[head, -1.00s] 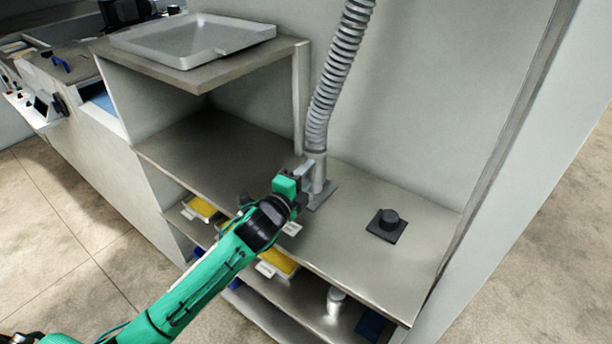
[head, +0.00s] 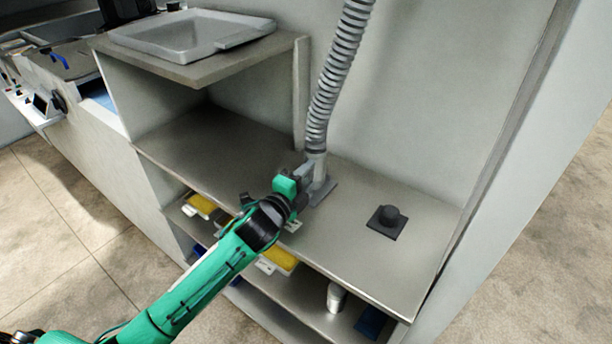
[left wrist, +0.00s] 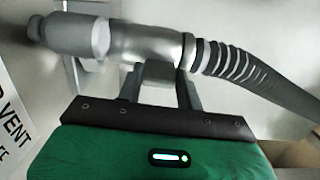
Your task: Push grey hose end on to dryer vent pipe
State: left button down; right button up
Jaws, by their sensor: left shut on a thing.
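The grey ribbed hose (head: 332,85) hangs down from the top of the head view; its smooth end cuff (left wrist: 147,44) shows in the left wrist view. My left gripper (head: 307,172) is shut on the hose end, from the near left side. The grey dryer vent pipe (head: 320,176) stands upright on a base plate on the counter, directly below the hose. In the left wrist view the cuff meets the pale rim of the pipe (left wrist: 72,35), roughly in line with it. I cannot tell whether the cuff is around the pipe or only against it. My right gripper is not in view.
A black round knob on a square plate (head: 388,221) sits on the counter (head: 350,245) to the right. A grey tray (head: 185,35) rests on the upper shelf at left. Yellow-filled bins (head: 202,205) are below the counter. A wall stands close behind the hose.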

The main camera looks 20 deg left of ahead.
pick_arm(q)
jog(key=shift+f, duration=0.35)
jog(key=shift+f+b, duration=0.4)
jog(key=shift+b, duration=0.05)
dwell(0.4)
jog(key=c, duration=0.9)
grip_release()
jog(key=shift+o, duration=0.2)
jog(key=shift+f, duration=0.15)
jog(key=shift+s, duration=0.1)
